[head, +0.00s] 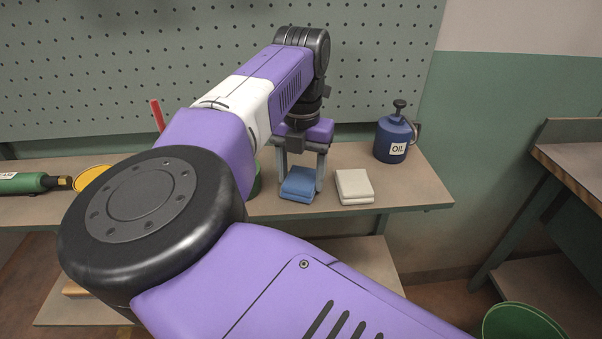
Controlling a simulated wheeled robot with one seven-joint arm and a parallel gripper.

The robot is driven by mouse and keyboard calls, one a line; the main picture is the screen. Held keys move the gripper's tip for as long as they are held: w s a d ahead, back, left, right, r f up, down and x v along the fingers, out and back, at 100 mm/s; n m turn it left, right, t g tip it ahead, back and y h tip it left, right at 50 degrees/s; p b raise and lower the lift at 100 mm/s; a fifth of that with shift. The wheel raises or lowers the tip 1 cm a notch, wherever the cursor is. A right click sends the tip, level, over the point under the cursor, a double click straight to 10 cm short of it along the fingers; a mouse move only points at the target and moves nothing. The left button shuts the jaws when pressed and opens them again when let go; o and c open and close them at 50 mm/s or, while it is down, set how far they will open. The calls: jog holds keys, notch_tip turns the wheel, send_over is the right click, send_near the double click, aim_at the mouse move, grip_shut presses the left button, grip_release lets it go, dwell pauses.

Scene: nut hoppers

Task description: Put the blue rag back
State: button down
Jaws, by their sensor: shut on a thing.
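The blue rag (298,185) is a small folded block between the fingers of my gripper (301,180), above the bench top near its front edge. My gripper points down and is shut on the rag. I cannot tell whether the rag touches the bench or hangs just above it. A folded cream rag (354,187) lies on the bench right beside it, on the right. My arm hides much of the bench to the left.
A blue oil can (392,138) marked OIL stands at the bench's right end. A green tool (30,183) and a yellow disc (92,177) are at the left. A pegboard (390,45) rises behind the bench (413,187). A green round container (522,322) is at lower right.

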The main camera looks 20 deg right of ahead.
aim_at(301, 177)
jog(key=shift+f, duration=0.15)
jog(key=shift+c, duration=1.9)
grip_release()
notch_tip(301, 177, up, 12)
jog(key=shift+r, duration=0.25)
jog(key=shift+w+d, duration=0.1)
jog(key=shift+w, duration=0.05)
